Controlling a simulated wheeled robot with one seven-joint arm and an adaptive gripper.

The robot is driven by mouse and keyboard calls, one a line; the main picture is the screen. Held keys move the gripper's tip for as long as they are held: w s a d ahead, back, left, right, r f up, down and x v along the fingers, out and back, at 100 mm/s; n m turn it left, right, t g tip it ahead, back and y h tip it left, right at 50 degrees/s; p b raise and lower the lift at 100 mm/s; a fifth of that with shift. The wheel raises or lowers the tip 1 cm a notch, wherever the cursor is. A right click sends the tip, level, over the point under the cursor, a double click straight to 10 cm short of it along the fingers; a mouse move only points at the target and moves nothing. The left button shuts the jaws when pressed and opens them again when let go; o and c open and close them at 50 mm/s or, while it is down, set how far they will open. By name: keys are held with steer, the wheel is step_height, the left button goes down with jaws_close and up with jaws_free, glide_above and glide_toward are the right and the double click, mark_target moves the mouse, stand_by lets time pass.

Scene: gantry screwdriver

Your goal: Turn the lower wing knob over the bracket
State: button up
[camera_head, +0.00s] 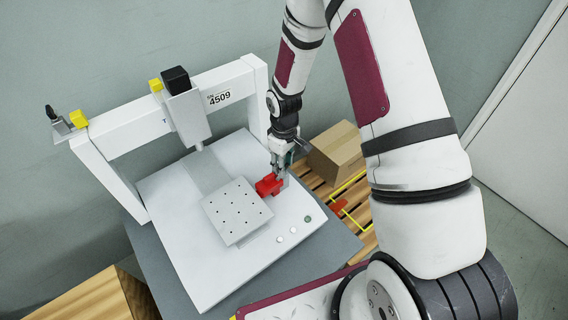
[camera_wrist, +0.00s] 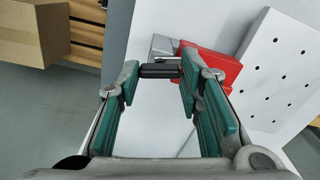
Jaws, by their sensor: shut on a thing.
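The lower wing knob (camera_wrist: 160,70) shows in the wrist view as a short dark bar between my fingertips. My gripper (camera_head: 279,168) is shut on it, with one green-padded finger at each end. A grey metal bracket (camera_wrist: 163,46) lies just beyond the knob, beside a red block (camera_wrist: 222,66). In the head view the red block (camera_head: 267,186) sits at the right edge of the machine's white base (camera_head: 190,262), and my gripper points down beside it. There my fingers hide the knob and most of the bracket.
A white gantry (camera_head: 120,127) spans the base, with a screwdriver head (camera_head: 190,115) over a perforated plate (camera_head: 237,211). Another dark knob (camera_head: 51,112) is at its upper left. A cardboard box (camera_head: 338,148) stands close to the right of my gripper on a wooden pallet (camera_head: 325,197).

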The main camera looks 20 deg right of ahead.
steer(key=shift+m, duration=1.5)
steer(key=o, duration=1.2)
steer(key=shift+c, duration=0.2)
steer(key=shift+r, duration=0.1)
steer(key=shift+r, duration=3.9)
